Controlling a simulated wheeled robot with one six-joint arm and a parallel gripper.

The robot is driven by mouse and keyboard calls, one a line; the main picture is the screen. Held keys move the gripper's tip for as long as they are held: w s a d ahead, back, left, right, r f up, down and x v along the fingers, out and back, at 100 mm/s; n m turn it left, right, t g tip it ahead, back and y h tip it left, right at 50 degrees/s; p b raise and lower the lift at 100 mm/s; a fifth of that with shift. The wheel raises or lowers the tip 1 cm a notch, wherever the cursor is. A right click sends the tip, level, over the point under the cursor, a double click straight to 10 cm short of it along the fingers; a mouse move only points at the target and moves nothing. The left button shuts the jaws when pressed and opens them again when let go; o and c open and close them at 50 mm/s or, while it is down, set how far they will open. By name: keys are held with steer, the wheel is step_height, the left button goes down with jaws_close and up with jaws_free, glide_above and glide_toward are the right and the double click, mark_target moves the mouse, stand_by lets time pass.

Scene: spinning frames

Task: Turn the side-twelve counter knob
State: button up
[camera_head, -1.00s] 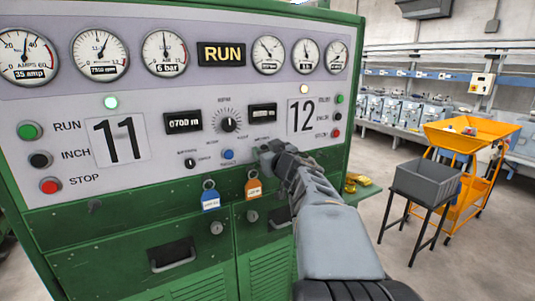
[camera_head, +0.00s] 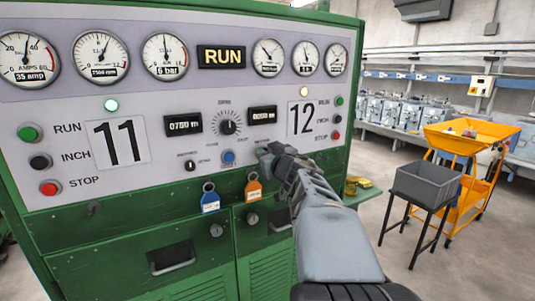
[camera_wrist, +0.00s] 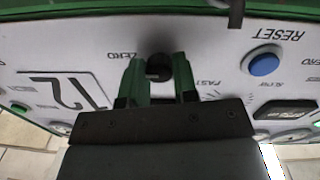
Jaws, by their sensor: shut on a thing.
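The side-twelve counter knob is the small black knob (camera_wrist: 157,67) below the side-twelve counter window (camera_head: 262,115). In the wrist view, which is upside down, the word ZERO shows beside it. My gripper (camera_wrist: 158,78) has its two green fingers on either side of this knob and is shut on it. In the head view my gripper (camera_head: 267,155) is against the panel below the right counter, and its jaws and wrist hide the knob. The counter's digits are too small to read surely.
The blue RESET button (camera_head: 228,157) is just left of my gripper. The matching side-eleven knob (camera_head: 190,165) and the large central dial (camera_head: 228,122) are nearby. An orange tag (camera_head: 253,188) and a blue tag (camera_head: 210,199) hang below. A grey bin (camera_head: 427,184) stands right.

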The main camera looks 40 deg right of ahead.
steer(key=shift+f+n+y+b, duration=0.15)
steer(key=shift+n+b, duration=1.4)
steer(key=shift+n, duration=2.95)
steer(key=shift+n+y+b, duration=0.15)
steer(key=shift+n+b, duration=1.4)
steer(key=shift+n, duration=2.95)
steer(key=o, duration=0.9)
